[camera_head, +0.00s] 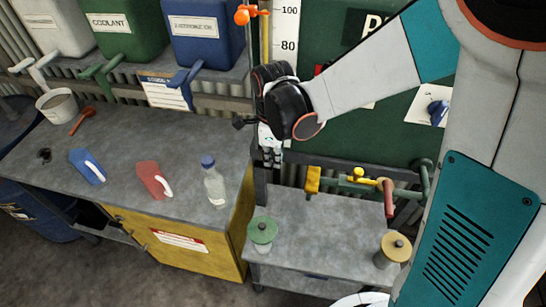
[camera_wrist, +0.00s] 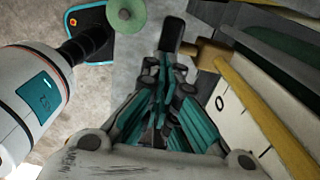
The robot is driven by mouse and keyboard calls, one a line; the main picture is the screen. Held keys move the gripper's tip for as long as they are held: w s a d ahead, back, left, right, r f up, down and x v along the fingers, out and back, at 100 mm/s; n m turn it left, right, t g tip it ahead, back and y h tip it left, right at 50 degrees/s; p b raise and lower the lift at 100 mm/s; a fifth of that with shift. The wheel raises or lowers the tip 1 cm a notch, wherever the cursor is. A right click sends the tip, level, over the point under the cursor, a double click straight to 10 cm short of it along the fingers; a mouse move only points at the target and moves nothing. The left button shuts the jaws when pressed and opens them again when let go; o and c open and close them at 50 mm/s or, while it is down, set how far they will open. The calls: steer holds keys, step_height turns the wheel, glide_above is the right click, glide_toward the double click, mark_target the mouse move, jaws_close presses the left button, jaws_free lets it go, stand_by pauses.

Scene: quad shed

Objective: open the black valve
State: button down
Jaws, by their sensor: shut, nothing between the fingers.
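A small dark knob-like part (camera_head: 240,123) shows just left of my wrist in the head view, beside the scale post. It may be the black valve, but I cannot tell it from part of my wrist. My gripper (camera_head: 269,155) points down beside the post, above the left end of the low grey bench, and is partly hidden by my wrist. No black valve is clear in the wrist view.
The low bench (camera_head: 320,225) holds a green-topped jar (camera_head: 262,231) and a tan-topped jar (camera_head: 393,250). Behind it are yellow (camera_head: 313,180), red (camera_head: 388,198) and green (camera_head: 422,178) fittings. A bottle (camera_head: 214,184) stands on the left counter (camera_head: 125,130). An orange valve (camera_head: 244,14) is above.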

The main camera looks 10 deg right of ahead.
steer(key=shift+s+d+f+t+y+b, duration=0.1)
steer(key=shift+d+f+t+y+b, duration=0.15)
steer(key=shift+y+b, duration=0.3)
steer(key=shift+s+d+f+t+y+b, duration=0.1)
steer(key=shift+d+f+t+y+b, duration=0.1)
steer(key=shift+y+b, duration=0.35)
steer(key=shift+s+d+f+t+y+b, duration=0.15)
steer(key=shift+f+y+b, duration=0.3)
steer(key=shift+b, duration=0.55)
steer(key=shift+d+f+t+y+b, duration=0.1)
steer(key=shift+d+f+y+b, duration=0.15)
steer(key=shift+f+b, duration=0.6)
steer(key=shift+s+d+f+t+y+b, duration=0.15)
steer(key=shift+f+y+b, duration=0.25)
steer(key=shift+b, duration=0.7)
steer(key=shift+f, duration=0.15)
steer(key=shift+w, duration=0.1)
steer(key=shift+r+p, duration=0.4)
steer(key=shift+r, duration=0.4)
